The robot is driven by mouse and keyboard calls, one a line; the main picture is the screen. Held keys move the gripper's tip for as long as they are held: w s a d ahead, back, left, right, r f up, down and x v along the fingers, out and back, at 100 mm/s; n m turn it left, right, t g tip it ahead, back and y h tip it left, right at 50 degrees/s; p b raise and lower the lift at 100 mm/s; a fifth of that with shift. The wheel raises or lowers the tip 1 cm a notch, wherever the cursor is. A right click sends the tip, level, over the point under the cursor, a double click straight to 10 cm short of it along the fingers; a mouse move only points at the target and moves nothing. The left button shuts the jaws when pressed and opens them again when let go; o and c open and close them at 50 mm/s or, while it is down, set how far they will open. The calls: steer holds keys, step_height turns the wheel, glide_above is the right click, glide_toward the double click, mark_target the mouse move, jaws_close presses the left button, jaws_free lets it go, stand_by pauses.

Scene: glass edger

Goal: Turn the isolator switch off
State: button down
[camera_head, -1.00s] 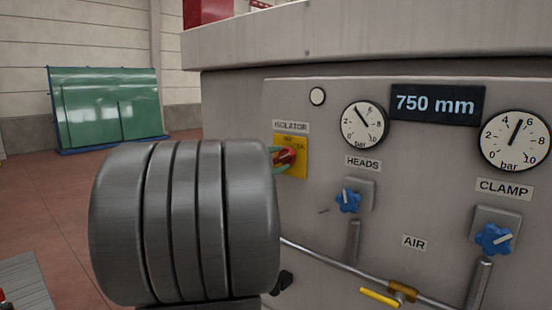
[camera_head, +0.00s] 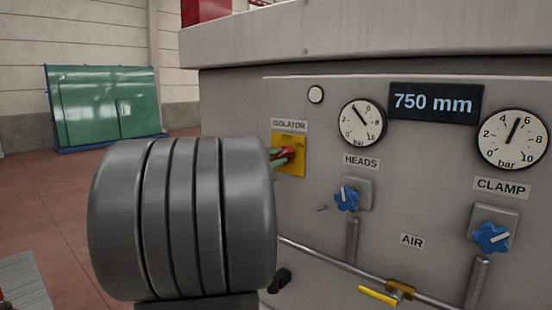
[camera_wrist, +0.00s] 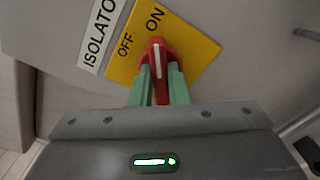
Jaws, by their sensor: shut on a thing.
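The isolator switch is a red knob (camera_wrist: 158,55) with a white pointer line, on a yellow plate (camera_wrist: 191,42) marked OFF and ON. In the wrist view the pointer line points up, toward the ON mark. The green fingers of my gripper (camera_wrist: 159,88) are shut on the knob, one on each side. In the head view the knob (camera_head: 289,154) shows on the yellow plate (camera_head: 296,170) under the ISOLATOR label (camera_head: 289,125). My grey wrist hides most of the gripper there.
Right of the switch are the HEADS gauge (camera_head: 362,123), a blue HEADS knob (camera_head: 346,198), the CLAMP gauge (camera_head: 511,139) and a blue CLAMP knob (camera_head: 491,237). A pipe with a yellow lever (camera_head: 378,295) runs below. Open floor lies left, with green glass sheets (camera_head: 104,105) behind.

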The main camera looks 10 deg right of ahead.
steer(key=n+p, duration=0.1)
steer(key=n, duration=0.4)
steer(key=shift+r, duration=0.1)
steer(key=n+p, duration=0.2)
steer(key=n, duration=0.1)
steer(key=shift+n+p, duration=0.5)
steer(key=shift+n, duration=0.9)
steer(key=c, duration=1.4)
jaws_free()
steer(key=b+v, duration=0.2)
steer(key=v, duration=1.1)
steer(key=shift+s+a, duration=0.25)
steer(key=shift+a, duration=0.05)
